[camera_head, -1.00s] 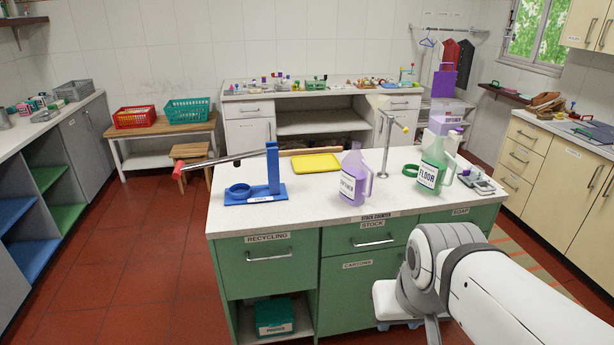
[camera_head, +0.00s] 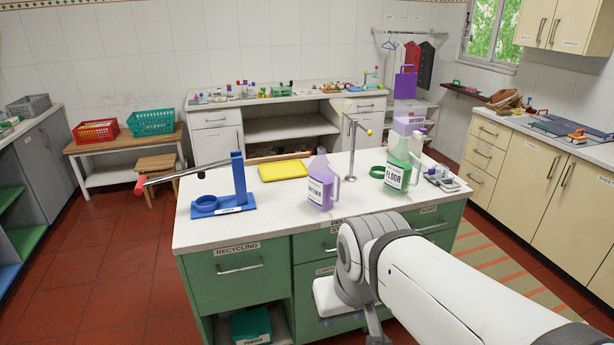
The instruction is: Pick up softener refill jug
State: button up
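The softener refill jug is most likely the translucent purple jug (camera_head: 321,187) with a white label, whose lettering is only partly legible. It stands upright on the white top of the green counter (camera_head: 272,222), with its handle on the right. My white and grey arm reaches in from the lower right, in front of the counter, and its bent joint is below and right of the jug, apart from it. My gripper's fingers do not show. Nothing is seen holding the jug.
A green jug labelled FLOOR (camera_head: 397,174) stands to the right, with a metal post (camera_head: 352,150) between the jugs. A yellow tray (camera_head: 284,171) lies behind left. A blue stand (camera_head: 238,182) with a long bar stands at the left. The counter just left of the purple jug is clear.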

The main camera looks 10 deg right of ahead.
aim_at(321, 175)
jog(key=i, duration=1.35)
jog(key=u, duration=0.05)
